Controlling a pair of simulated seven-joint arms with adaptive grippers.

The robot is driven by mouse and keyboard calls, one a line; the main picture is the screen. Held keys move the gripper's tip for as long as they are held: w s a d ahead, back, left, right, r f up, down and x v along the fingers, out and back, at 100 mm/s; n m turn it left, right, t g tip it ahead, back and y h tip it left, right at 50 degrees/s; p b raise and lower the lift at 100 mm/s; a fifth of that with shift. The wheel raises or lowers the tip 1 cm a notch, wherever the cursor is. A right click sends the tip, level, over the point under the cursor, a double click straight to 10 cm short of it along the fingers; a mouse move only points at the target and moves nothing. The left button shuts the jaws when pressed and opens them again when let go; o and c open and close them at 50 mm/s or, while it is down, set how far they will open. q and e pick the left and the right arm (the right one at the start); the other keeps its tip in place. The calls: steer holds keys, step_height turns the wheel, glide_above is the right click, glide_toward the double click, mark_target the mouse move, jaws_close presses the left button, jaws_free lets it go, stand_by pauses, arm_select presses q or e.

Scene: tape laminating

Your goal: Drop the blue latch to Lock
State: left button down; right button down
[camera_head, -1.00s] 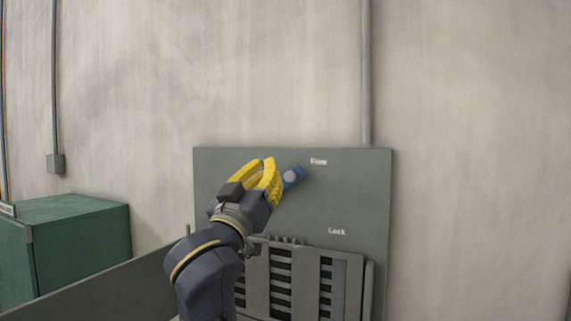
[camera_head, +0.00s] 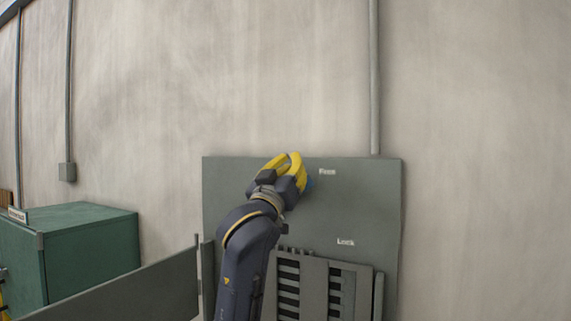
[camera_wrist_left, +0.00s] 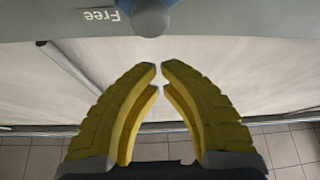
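The blue latch (camera_head: 310,184) shows as a small bit beside my left gripper, near the label "Free" (camera_head: 327,171) on the grey panel; the gripper hides most of it. The label "Lock" (camera_head: 346,242) is lower on the panel. My left gripper (camera_head: 297,160) has yellow fingers and is beside the latch, near the panel's top edge. In the left wrist view, its fingertips (camera_wrist_left: 158,70) almost meet with nothing between them. The latch's round knob (camera_wrist_left: 151,17) is beyond the tips, apart from them in the picture. My right gripper is not in view.
The grey panel (camera_head: 375,205) stands before a plain wall, with a slatted grille (camera_head: 315,285) below the labels. An open grey door (camera_head: 130,292) sticks out at the lower left. A green cabinet (camera_head: 90,245) stands further left. The panel's right side is clear.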

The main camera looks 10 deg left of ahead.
arm_select(q)
steer(key=shift+w+d+f, duration=0.1)
steer(key=shift+d+f, duration=0.05)
steer(key=shift+f, duration=1)
steer(key=shift+d+f, duration=0.1)
steer(key=shift+f, duration=0.05)
steer(key=s+d+f+m+g+h, duration=0.1)
steer(key=d+f+m+g+h, duration=0.1)
steer(key=f+m, duration=0.4)
steer(key=d+f+m+g+h, duration=0.2)
steer(key=f+m+h, duration=0.3)
steer(key=f, duration=0.4)
steer(key=shift+s+d+f+m, duration=0.25)
steer(key=shift+s+d+m, duration=0.25)
steer(key=shift+d, duration=0.4)
steer(key=shift+w, duration=0.1)
